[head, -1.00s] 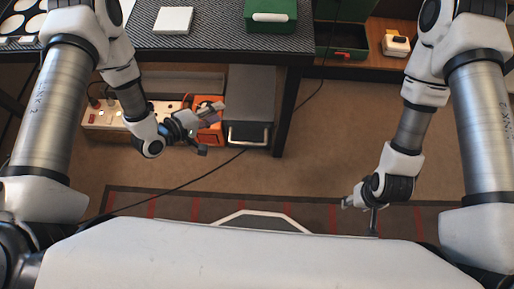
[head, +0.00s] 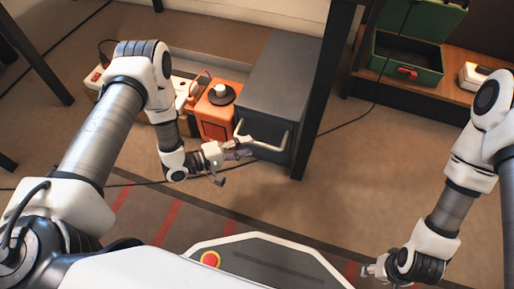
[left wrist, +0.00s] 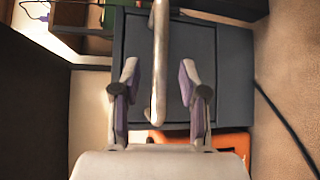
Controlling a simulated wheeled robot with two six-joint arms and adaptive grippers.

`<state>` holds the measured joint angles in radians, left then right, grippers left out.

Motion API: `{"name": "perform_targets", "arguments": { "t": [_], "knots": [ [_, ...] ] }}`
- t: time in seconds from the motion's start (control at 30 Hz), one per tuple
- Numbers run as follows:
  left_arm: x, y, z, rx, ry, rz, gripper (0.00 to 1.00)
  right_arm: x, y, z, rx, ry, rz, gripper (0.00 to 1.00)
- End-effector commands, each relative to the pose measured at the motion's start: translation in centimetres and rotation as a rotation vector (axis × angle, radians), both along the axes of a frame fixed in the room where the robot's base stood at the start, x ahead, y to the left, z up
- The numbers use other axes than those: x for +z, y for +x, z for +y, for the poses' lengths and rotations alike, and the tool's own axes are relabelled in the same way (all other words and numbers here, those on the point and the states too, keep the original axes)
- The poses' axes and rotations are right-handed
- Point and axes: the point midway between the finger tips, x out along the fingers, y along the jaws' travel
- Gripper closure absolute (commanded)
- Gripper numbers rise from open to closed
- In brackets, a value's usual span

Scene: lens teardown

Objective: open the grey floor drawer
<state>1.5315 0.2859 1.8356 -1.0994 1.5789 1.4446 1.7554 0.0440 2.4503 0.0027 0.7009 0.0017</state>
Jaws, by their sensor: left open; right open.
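The grey floor drawer (head: 285,75) is a dark grey box on the floor with a pale bar handle (head: 265,145) across its front. Its front looks shut. In the left wrist view the drawer front (left wrist: 200,50) faces me and the handle (left wrist: 160,45) stands between my fingers. My left gripper (head: 238,152) is open at the left part of the handle. In the left wrist view, its two fingers (left wrist: 158,78) lie either side of the bar, with a gap on both sides. My right gripper (head: 370,270) is open, empty and low at the right, away from the drawer.
An orange box (head: 216,112) with a black round top stands just left of the drawer. A power strip (head: 97,78) lies further left. A dark table leg (head: 322,95) rises close to the drawer's right. A green bin (head: 408,62) sits on a wooden shelf. Floor in front is open.

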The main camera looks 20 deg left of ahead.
Motion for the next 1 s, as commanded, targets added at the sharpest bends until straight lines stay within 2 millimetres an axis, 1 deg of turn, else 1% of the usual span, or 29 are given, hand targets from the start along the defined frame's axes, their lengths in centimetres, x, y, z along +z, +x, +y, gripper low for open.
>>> {"name": "perform_targets", "arguments": {
  "t": [0.03,0.2,0.3,0.5,0.57,0.6,0.63,1.0],
  "knots": [
    [-0.7,0.7,-0.9,-0.005,0.0,-0.002,0.57,-1.2,0.0,0.0,-0.001,0.0,-0.001,0.53],
    [-0.9,2.5,-2.8,-0.002,0.001,-0.001,0.57,-2.3,0.1,-0.1,-0.004,0.0,-0.002,0.53],
    [-0.7,2.9,-3.1,-0.001,0.0,-0.001,0.57,-2.3,0.1,-0.1,-0.005,-0.001,-0.003,0.53],
    [-0.6,2.9,-3.2,0.0,0.0,0.0,0.57,-2.2,0.1,-0.1,-0.005,-0.001,-0.003,0.53],
    [-0.6,2.9,-3.2,0.0,0.0,0.0,0.78,-2.2,0.1,-0.1,-0.005,-0.001,-0.003,0.53],
    [-0.6,2.9,-3.1,0.0,0.0,0.0,0.92,-2.2,0.1,-0.1,-0.005,-0.001,-0.003,0.53],
    [-0.6,2.9,-3.1,0.0,0.0,0.0,1.0,-2.2,0.1,-0.1,-0.005,-0.001,-0.003,0.53],
    [-0.6,2.9,-3.1,0.0,0.001,0.001,1.0,-2.1,0.1,-0.1,-0.005,0.0,-0.003,0.53]
  ]
}}
